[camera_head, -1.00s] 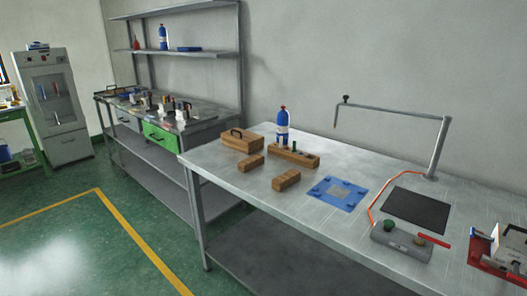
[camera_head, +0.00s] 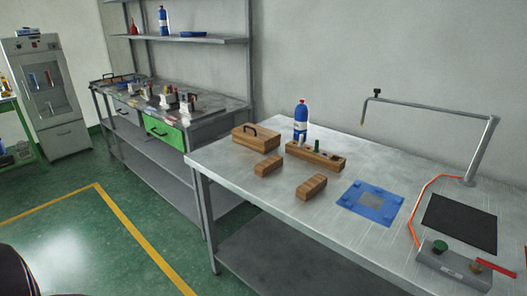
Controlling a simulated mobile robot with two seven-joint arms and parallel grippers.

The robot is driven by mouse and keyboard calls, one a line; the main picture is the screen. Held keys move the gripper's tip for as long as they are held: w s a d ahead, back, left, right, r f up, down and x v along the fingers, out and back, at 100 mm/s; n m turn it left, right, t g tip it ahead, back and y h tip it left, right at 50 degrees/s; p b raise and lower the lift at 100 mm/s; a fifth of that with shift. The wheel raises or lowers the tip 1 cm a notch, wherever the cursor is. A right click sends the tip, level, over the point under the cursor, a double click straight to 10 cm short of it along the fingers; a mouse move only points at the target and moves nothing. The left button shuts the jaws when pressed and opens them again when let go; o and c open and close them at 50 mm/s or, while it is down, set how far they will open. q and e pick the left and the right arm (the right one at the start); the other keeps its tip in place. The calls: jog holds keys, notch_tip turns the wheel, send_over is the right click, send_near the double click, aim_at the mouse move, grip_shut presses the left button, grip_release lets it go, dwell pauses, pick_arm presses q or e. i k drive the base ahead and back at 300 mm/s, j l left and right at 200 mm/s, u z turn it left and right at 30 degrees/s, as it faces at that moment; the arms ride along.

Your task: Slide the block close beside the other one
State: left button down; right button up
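Two small wooden blocks lie on the metal table (camera_head: 240,180), apart from each other. One block (camera_head: 268,166) is on the left, in front of a wooden box with a handle (camera_head: 257,138). The other block (camera_head: 311,187) is to its right and nearer the table's front edge. Bare tabletop shows between the two. Neither of my grippers is in view. A dark curved shape at the bottom left corner is cut off, and I cannot tell what part it is.
Behind the blocks are a wooden holder (camera_head: 316,156) and a blue bottle (camera_head: 301,117). To the right are a blue mat (camera_head: 385,209), a black pad (camera_head: 460,223), a grey control box (camera_head: 453,267) and a bent metal arm (camera_head: 483,150). Green floor (camera_head: 75,225) lies left of the table.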

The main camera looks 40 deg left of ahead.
aim_at(262, 170)
jog(key=i+j, duration=0.1)
jog(key=j, duration=0.35)
jog(key=i+j+z, duration=0.1)
jog(key=j, duration=0.3)
jog(key=i+j, duration=0.1)
jog(key=j, duration=0.8)
jog(key=i+z, duration=0.05)
